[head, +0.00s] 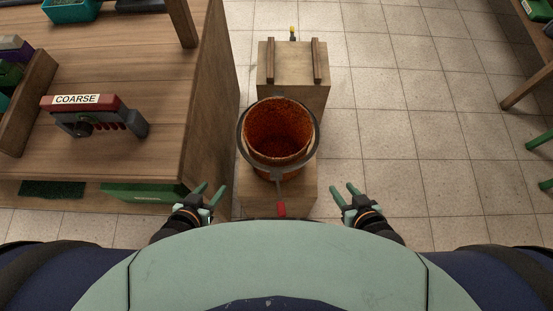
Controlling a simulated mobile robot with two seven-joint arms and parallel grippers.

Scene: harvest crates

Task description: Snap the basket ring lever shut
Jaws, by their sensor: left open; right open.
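A round basket (278,140) with a reddish-brown inside stands on a low wooden stand in the middle of the head view. A grey metal ring (241,138) goes around its upper part. A grey lever (280,187) with a red tip (282,209) hangs from the ring's near side and points toward me. My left gripper (213,193) is open and empty, left of the lever by the bench's corner. My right gripper (343,189) is open and empty, right of the lever. Neither gripper touches the basket, ring or lever.
A wooden bench (150,160) on the left holds a device labelled COARSE (95,114). A wooden block with two rails (293,68) stands behind the basket. The stand (305,190) is beneath the basket. Tiled floor (420,130) is clear on the right.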

